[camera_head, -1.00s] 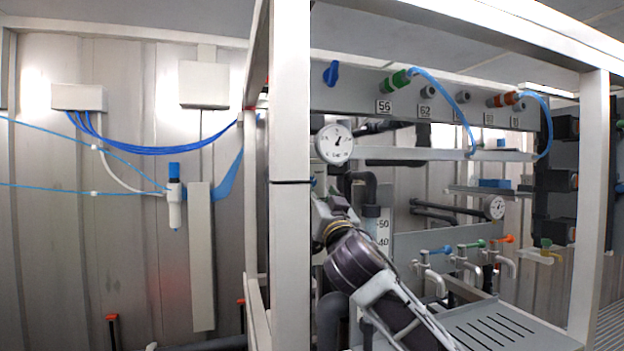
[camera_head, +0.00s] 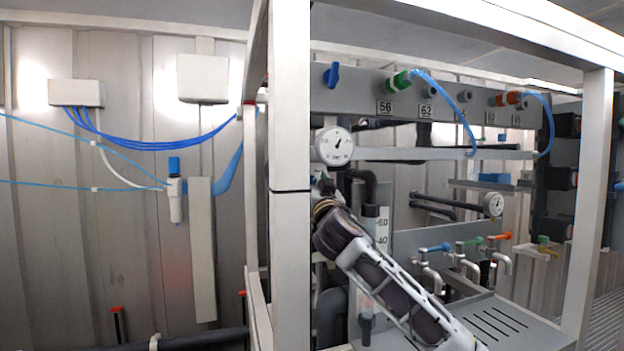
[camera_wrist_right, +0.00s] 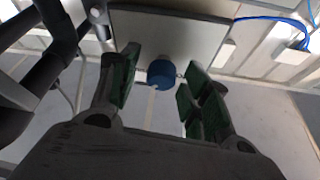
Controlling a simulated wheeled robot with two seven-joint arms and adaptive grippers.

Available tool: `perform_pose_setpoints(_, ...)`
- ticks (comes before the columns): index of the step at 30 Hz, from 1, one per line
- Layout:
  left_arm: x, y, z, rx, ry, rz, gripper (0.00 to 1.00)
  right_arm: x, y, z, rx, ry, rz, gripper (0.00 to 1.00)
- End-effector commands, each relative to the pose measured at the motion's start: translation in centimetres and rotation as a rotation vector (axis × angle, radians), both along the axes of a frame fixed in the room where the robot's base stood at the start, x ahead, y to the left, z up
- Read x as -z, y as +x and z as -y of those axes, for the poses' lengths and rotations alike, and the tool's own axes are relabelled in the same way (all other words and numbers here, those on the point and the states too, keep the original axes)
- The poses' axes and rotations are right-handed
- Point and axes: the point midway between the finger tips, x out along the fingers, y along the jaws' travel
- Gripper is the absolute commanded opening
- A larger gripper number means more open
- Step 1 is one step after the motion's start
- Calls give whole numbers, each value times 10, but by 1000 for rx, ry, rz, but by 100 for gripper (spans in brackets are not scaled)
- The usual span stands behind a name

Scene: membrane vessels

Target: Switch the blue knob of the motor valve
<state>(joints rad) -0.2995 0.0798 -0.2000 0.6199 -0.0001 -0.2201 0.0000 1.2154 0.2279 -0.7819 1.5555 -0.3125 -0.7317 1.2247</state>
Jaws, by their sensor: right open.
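In the right wrist view a round blue knob (camera_wrist_right: 161,74) shows ahead, mounted at a light grey panel or box (camera_wrist_right: 165,35). My right gripper (camera_wrist_right: 158,88) is open, with green-padded fingers on either side of the knob's line. I cannot tell whether the knob is between the fingertips or a little beyond them; no contact shows. In the head view my right arm reaches in from the lower right to behind the white frame post, and its gripper is mostly hidden there. My left gripper is not in view.
A white post (camera_head: 290,180) stands close beside my right arm. A pressure gauge (camera_head: 334,146) and a blue handle (camera_head: 331,75) are above it. A grey slotted tray (camera_head: 500,325) and taps with coloured handles (camera_head: 470,243) lie to the right. Dark pipes run at left in the wrist view.

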Motion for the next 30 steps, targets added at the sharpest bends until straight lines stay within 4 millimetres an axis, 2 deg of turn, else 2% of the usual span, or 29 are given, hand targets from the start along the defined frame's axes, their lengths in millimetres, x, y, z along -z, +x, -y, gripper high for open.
perform_pose_setpoints(12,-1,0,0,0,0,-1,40,-1,3,-1,0,0,0,48)
perform_pose_setpoints(23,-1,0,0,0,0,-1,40,-1,3,-1,0,0,0,3)
perform_pose_setpoints(30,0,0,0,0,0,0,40,-1,3,-1,-1,-5,0,2)
